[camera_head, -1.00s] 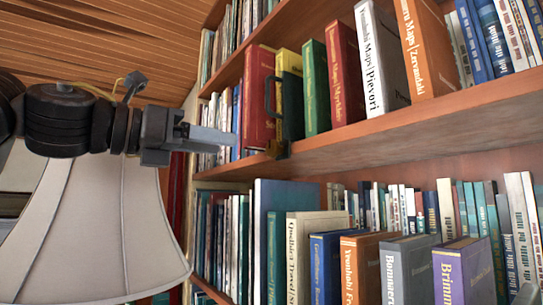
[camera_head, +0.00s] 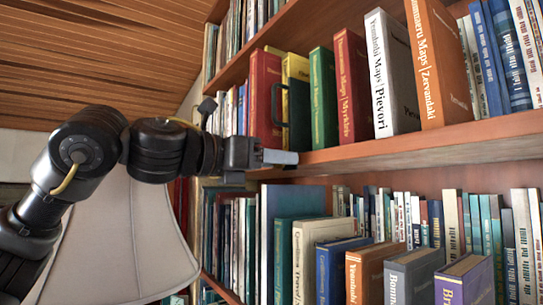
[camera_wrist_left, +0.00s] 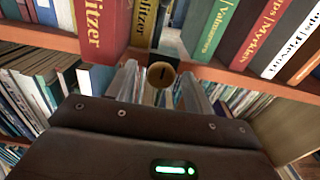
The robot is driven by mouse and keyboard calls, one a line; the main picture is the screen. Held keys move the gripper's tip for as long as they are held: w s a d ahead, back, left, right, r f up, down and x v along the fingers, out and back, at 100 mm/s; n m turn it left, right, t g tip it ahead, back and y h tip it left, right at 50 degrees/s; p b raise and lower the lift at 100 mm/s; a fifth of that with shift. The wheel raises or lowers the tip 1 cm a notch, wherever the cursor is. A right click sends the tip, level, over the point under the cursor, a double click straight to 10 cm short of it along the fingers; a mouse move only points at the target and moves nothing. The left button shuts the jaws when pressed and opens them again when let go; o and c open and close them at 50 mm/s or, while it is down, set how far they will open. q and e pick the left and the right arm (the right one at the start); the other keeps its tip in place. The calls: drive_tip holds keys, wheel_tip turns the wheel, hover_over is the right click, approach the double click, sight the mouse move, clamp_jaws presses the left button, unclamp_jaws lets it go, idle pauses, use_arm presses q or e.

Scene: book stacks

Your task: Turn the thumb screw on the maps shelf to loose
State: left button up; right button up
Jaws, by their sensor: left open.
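The thumb screw (camera_wrist_left: 161,74) shows in the left wrist view as a round brass knob with a short dark mark on its face. It is at the front edge of the maps shelf (camera_head: 430,148), below the map books. My left gripper (camera_wrist_left: 161,92) is open, with one finger on each side of the knob in that view. I cannot tell whether the fingers touch it. In the head view my left gripper (camera_head: 280,157) is at the shelf edge below a black bracket (camera_head: 279,104), and it hides the screw. My right gripper is not in view.
Map books stand above the screw, including a red one (camera_head: 264,100), a green one (camera_head: 323,98) and a white one (camera_head: 390,75). More books fill the shelf below, including a purple one (camera_head: 464,281). A pale lampshade (camera_head: 125,235) is behind my left arm.

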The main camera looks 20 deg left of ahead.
use_arm(q)
drive_tip(key=shift+s, duration=0.1)
drive_tip(key=c, duration=1)
drive_tip(key=shift+o, duration=0.2)
drive_tip(key=shift+n, duration=0.3)
drive_tip(key=shift+n+b, duration=5.3)
drive_tip(key=shift+n, duration=6.4)
